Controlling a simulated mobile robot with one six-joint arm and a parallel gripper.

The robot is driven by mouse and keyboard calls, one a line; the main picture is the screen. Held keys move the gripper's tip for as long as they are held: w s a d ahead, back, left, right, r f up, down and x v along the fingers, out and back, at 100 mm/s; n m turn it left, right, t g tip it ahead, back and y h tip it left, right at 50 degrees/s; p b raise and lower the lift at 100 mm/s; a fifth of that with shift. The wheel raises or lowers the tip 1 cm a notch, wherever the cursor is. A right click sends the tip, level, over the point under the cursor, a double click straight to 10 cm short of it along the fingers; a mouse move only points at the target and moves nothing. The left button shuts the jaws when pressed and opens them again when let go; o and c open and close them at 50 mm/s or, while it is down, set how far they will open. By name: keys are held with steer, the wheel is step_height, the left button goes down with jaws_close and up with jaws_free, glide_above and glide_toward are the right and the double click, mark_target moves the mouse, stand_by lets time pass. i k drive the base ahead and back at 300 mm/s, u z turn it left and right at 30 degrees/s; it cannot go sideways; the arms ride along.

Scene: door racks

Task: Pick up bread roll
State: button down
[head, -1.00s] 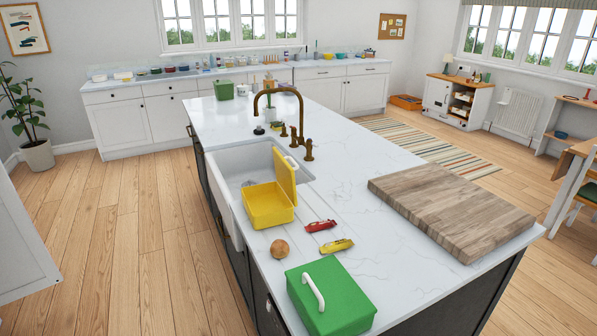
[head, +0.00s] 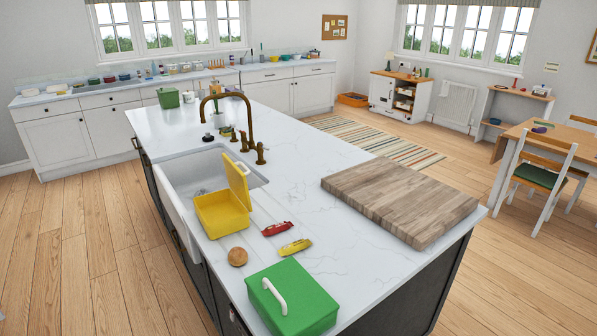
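The bread roll (head: 237,257) is a small round brown bun in the head view. It lies on the white marble top of the kitchen island (head: 300,203), near the left edge. It sits between the open yellow box (head: 222,215) and the green box with a white handle (head: 303,300), apart from both. My gripper is not in view.
A red item (head: 277,229) and a yellow item (head: 295,247) lie right of the roll. A wooden board (head: 400,200) covers the island's right part. A sink (head: 190,176) with a brass tap (head: 247,110) is behind. Wooden floor (head: 85,250) is clear at left.

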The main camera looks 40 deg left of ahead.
mark_target(238, 256)
steer(key=i, duration=1.85)
steer(key=u, duration=3.1)
steer(key=k, duration=0.9)
steer(key=z, duration=0.1)
steer(key=i, duration=0.9)
steer(key=u, duration=0.1)
